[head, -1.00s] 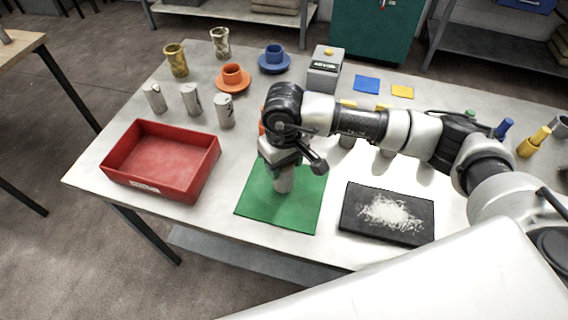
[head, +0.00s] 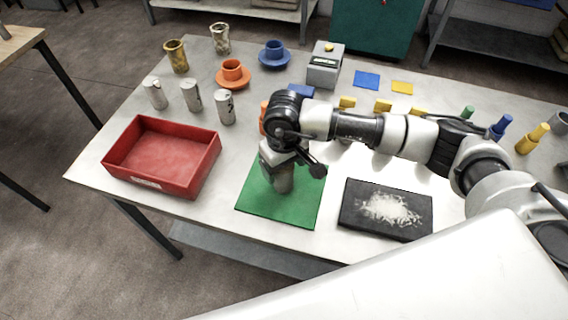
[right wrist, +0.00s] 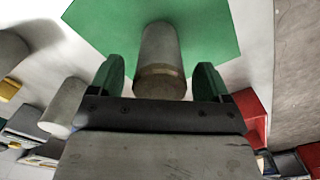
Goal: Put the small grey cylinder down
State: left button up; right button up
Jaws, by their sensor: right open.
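The small grey cylinder (head: 283,181) stands on the green mat (head: 300,212) in the head view, just below my right gripper (head: 281,168). The gripper hides its upper part. In the right wrist view the cylinder (right wrist: 160,50) appears upright on the green mat (right wrist: 205,22), its near end brownish. The right gripper's fingers (right wrist: 160,78) are apart, one on each side of the cylinder's near end, with visible gaps. My left gripper is in neither view.
A red tray (head: 198,172) is left of the mat and a black slab (head: 350,222) with white grains is right of it. Grey cylinders (head: 191,96), an orange cup (head: 232,70) and a blue cup (head: 273,52) stand behind. Colored blocks lie behind my right arm.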

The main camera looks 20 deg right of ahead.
jog(key=shift+r, duration=0.25)
notch_tip(320, 180, up, 12)
jog(key=b, duration=0.3)
jog(key=shift+b, duration=0.4)
jog(key=shift+f, duration=0.1)
